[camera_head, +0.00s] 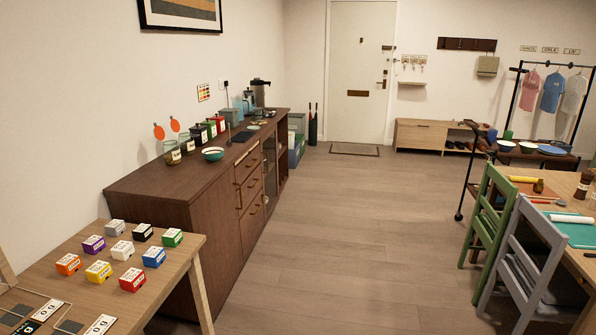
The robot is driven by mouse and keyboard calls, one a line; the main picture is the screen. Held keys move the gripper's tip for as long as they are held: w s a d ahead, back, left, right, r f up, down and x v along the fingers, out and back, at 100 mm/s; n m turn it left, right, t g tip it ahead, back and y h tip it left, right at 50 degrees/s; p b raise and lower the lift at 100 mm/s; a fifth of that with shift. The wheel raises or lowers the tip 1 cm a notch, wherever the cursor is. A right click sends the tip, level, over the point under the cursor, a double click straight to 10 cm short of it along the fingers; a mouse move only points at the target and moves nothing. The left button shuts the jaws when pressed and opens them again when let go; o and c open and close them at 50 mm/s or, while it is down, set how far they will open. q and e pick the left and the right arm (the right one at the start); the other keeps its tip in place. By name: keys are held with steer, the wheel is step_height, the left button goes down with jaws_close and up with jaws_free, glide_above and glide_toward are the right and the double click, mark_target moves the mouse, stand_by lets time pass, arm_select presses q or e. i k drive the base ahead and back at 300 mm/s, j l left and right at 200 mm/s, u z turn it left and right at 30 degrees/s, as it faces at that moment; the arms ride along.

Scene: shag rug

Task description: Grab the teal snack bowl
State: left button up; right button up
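A teal bowl (213,154) with a pale inside sits upright on the dark wooden sideboard (160,181) along the left wall. It stands near the sideboard's front edge, to the right of the glass jars. Nothing hides it from this view. Neither of my grippers shows in the head view.
Jars (172,152) and several canisters (211,129) stand behind the bowl. A wooden table (172,258) with several coloured blocks is in front at the left. Green (487,215) and grey (530,265) chairs stand at the right. The floor (345,230) between is clear.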

mark_target(213, 155)
steer(key=i+l, duration=0.15)
steer(key=i, duration=0.5)
steer(key=i+l+z, duration=0.1)
steer(key=i, duration=0.55)
steer(key=i+l, duration=0.2)
steer(key=i, duration=0.45)
steer(key=i+l+u, duration=0.2)
steer(key=i+u, duration=0.3)
steer(key=i+l+u, duration=0.3)
steer(key=u, duration=0.15)
steer(key=i+l+u, duration=0.3)
steer(key=l+u, duration=0.2)
steer(key=i+l+u, duration=0.25)
steer(key=l+u, duration=0.4)
steer(key=l, duration=0.15)
steer(key=i+l+u, duration=0.15)
steer(key=l, duration=0.2)
